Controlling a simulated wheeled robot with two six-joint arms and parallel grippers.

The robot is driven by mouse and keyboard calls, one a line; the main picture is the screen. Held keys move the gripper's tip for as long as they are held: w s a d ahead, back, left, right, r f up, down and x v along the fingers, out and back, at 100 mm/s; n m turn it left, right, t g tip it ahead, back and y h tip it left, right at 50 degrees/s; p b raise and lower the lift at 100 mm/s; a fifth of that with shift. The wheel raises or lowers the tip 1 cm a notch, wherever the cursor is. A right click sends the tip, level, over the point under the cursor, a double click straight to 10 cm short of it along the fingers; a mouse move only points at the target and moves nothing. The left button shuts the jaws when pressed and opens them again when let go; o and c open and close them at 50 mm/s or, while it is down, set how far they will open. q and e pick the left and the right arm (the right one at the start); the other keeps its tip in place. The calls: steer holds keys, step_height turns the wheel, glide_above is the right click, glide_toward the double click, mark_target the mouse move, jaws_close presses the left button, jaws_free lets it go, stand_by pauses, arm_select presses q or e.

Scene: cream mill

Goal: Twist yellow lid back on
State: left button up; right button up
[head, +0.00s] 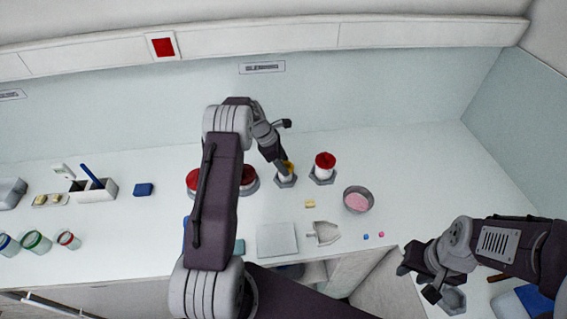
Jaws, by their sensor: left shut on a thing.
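The yellow lid (291,167) shows as a small patch at the tip of my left gripper (287,171). My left gripper points down and is shut on the lid. The lid is over a jar in a grey hexagonal holder (286,182) on the white counter. The gripper hides most of the lid and jar, so I cannot tell whether the lid sits level or touches the rim. My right gripper (420,283) is at the lower right, away from the jar, over the counter's front side. Its fingers are too unclear to tell their opening.
A red-lidded jar (325,162) stands in a holder just right. A bowl of pink stuff (357,200) is further right. Red lids (194,180) lie partly behind my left arm. A white board (277,240) and scoop (323,233) lie in front. Several open jars (37,242) stand left.

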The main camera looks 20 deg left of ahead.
arm_select(q)
steer(key=shift+w+f+m+g, duration=0.1)
steer(key=shift+m+g, duration=0.2)
steer(key=shift+m, duration=0.5)
steer(key=m, duration=0.1)
steer(key=m+g, duration=0.1)
steer(key=shift+w+a+f+m+h+b, duration=0.1)
steer(key=shift+f+m+h+b, duration=0.05)
steer(key=shift+m+h+b, duration=0.2)
steer(key=shift+m, duration=0.35)
steer(key=o, duration=1.4)
steer(key=o, duration=0.4)
steer(key=shift+r, duration=0.2)
